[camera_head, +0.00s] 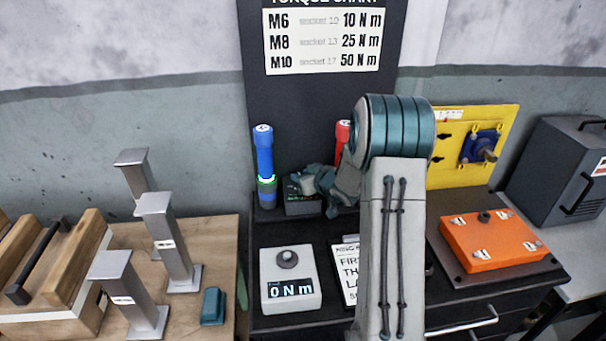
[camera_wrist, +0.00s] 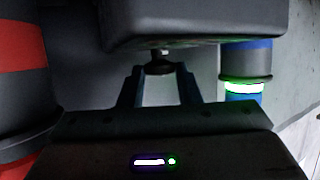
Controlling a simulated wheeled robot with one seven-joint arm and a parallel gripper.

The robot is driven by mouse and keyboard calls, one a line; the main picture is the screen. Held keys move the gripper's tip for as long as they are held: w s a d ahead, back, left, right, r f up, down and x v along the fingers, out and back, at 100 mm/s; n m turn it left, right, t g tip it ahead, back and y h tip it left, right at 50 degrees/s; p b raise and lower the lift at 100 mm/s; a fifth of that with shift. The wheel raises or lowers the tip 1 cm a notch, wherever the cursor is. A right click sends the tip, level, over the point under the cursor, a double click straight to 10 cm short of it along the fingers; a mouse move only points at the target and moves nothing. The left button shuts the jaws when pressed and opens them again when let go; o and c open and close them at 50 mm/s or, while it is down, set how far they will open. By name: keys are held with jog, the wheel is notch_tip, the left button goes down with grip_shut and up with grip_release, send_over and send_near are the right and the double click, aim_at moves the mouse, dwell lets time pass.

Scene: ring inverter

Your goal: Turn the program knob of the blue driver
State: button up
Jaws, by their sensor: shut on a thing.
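The blue driver (camera_head: 263,152) stands upright on the dark bench, with a lit green ring near its lower part. It also shows at the right of the wrist view (camera_wrist: 246,62), where the picture looks upside down. My gripper (camera_wrist: 160,72) has its two fingers on either side of a small dark round knob (camera_wrist: 159,62) and is shut on it. The knob has a pale mark and sits against a dark grey body (camera_wrist: 195,22). In the head view my arm and wrist hide the fingers and the knob.
A red driver (camera_head: 343,131) stands right of the blue one, partly behind my arm. A white torque box (camera_head: 291,297) reads 0 N m. A yellow panel (camera_head: 450,165) and orange box (camera_head: 490,246) are at the right. Grey metal posts (camera_head: 168,240) stand at the left.

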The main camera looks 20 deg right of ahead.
jog(key=o, duration=0.9)
jog(key=v, duration=1.3)
jog(key=shift+s+d+b, duration=0.15)
jog(key=shift+s+b, duration=0.15)
jog(key=shift+s, duration=0.1)
jog(key=shift+r, duration=0.1)
